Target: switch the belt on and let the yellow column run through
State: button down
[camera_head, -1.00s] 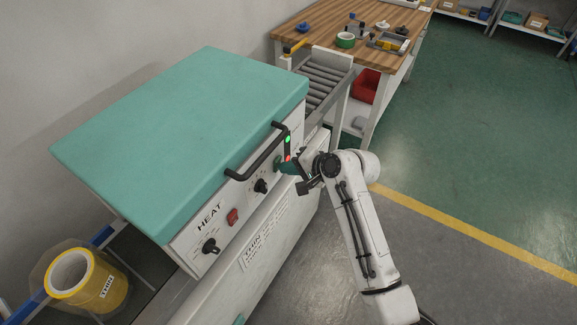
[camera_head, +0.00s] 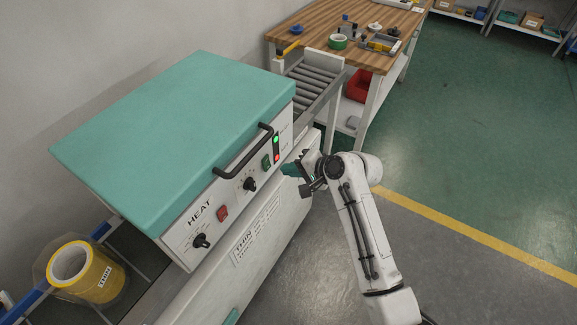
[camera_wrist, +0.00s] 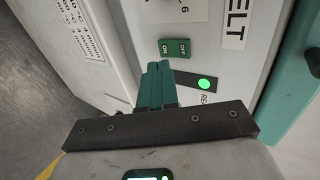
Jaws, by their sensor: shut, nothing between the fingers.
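The yellow column (camera_head: 85,272), a stack of yellow tape rolls labelled THIN in clear film, stands at the lower left beside the machine (camera_head: 180,135). The green belt switch (camera_head: 267,162) is on the machine's front panel; in the wrist view it shows its ON and OFF halves (camera_wrist: 175,48) near the BELT label. I cannot tell which half is pressed. My gripper (camera_head: 289,170) is shut and empty, with its teal fingers just in front of the panel. In the wrist view the fingertips (camera_wrist: 158,68) are just below the switch and appear apart from it.
A green lamp (camera_wrist: 204,83) glows beside the switch. A red HEAT switch (camera_head: 222,213) and black knobs are further left on the panel. A black handle (camera_head: 243,152) juts out above. Rollers (camera_head: 312,82) lead from the machine towards a wooden table (camera_head: 345,25). The floor at right is clear.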

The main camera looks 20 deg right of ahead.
jog(key=v, duration=0.9)
jog(key=shift+r+b, duration=0.2)
jog(key=shift+b, duration=0.1)
